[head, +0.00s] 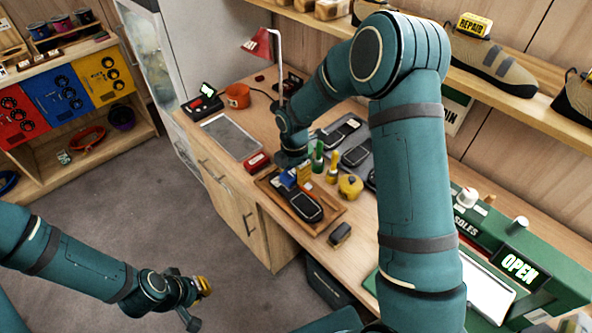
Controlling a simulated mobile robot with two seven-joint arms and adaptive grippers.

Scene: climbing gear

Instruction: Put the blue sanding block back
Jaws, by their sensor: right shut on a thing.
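The blue sanding block (287,179) is at the back left of a brown wooden tray (333,219) on the workbench. My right gripper (289,166) reaches down from above and is shut on the block; its fingertips are partly hidden by my own arm. Whether the block touches the tray cannot be told. A dark shoe-sole-shaped piece (304,206) lies in the tray, in front of the block. My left gripper (190,298) is low at the left over the grey floor, its fingers spread apart, with a small yellow-orange piece near them that is unclear.
A green bottle (317,158), yellow items (350,187) and a dark mat with shoe soles (355,156) crowd the tray's right side. A dark block (340,234) lies in front. A red box (257,162) and a grey pad (232,136) lie to the left.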

